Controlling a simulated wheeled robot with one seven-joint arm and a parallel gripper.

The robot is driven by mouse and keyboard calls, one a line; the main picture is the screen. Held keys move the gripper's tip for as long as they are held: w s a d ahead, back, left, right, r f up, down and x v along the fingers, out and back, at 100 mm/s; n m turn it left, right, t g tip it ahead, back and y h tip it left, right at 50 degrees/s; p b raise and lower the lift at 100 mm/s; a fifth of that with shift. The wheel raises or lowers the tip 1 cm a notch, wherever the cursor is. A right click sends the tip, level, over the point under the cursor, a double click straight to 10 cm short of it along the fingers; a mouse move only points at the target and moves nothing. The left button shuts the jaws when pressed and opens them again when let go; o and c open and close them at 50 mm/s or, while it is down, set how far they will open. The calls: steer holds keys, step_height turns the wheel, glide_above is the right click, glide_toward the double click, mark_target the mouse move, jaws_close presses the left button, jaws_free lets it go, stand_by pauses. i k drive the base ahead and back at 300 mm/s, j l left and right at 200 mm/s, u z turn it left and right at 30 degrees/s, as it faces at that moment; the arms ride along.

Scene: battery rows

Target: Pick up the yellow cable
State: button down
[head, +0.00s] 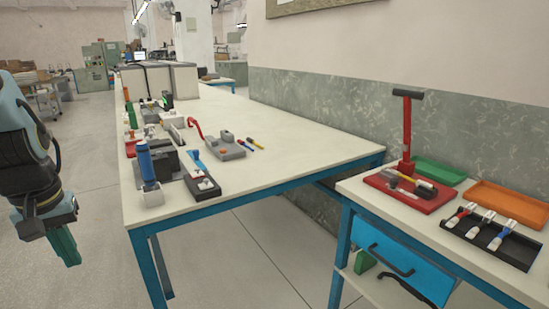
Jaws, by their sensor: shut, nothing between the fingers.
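My gripper (68,258), with green fingers pointing down, hangs over the floor at the far left, apart from both tables. Its fingers look closed together and hold nothing. I see no clear yellow cable. A small slim yellow piece (256,143) lies on the long white table, right of a grey block. Another yellow-and-dark piece (425,188) lies on the red base at the right. Both are too small to tell whether either is a cable.
The long white table (290,150) carries grey and black devices along its left side; its right part is bare. The right table (383,203) holds a red stand (407,130), a green tray (438,171), an orange tray (507,205) and a black tray (480,238) with several connectors.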

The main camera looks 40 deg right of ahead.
mark_target(421, 183)
steer(key=z, duration=1.95)
